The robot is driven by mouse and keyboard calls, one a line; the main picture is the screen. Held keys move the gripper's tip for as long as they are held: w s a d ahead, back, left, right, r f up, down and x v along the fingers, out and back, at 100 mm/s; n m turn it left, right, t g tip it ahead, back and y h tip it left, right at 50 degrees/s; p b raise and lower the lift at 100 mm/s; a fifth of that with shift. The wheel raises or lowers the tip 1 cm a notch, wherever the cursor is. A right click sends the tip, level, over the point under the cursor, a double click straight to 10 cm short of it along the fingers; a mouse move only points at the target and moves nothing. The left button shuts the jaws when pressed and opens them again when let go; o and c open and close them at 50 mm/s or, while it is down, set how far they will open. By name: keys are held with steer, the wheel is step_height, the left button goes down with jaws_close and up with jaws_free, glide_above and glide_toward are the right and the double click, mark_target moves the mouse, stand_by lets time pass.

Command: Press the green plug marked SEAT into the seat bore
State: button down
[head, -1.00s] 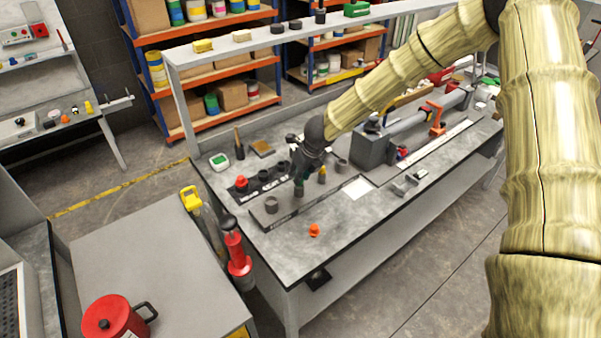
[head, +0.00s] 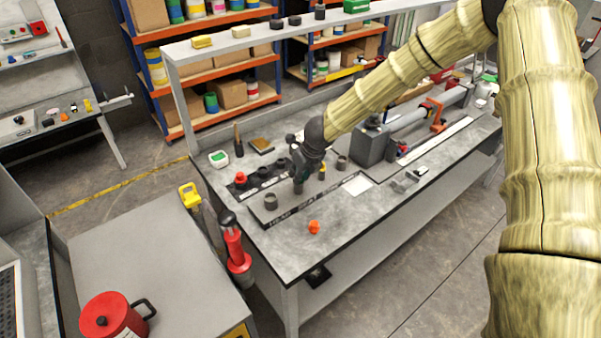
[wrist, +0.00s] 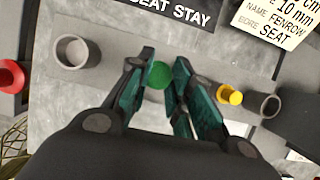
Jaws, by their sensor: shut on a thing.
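My gripper (wrist: 160,82) is shut on the green plug (wrist: 158,75), whose round green face shows between the fingertips in the wrist view. In the head view my gripper (head: 299,185) points down over the dark fixture strip on the bench, between two grey open tubes. One tube (head: 271,201) is to its left and the other (head: 342,162) to its right. Whatever is directly beneath the plug is hidden, so I cannot tell whether the plug touches or enters a bore. The SEAT marking on the plug is not readable.
A yellow plug (wrist: 229,95) stands close to the right of the fingers. A red plug (head: 240,179) is on the left, and an orange plug (head: 313,227) lies near the bench's front edge. A label strip reading SEAT STAY (wrist: 172,12) and a printed card (wrist: 272,25) lie beyond.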

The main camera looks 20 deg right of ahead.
steer(key=shift+f, duration=0.15)
steer(key=c, duration=1.2)
jaws_free()
steer(key=shift+w, duration=0.1)
steer(key=v, duration=1.2)
steer(key=shift+d, duration=0.1)
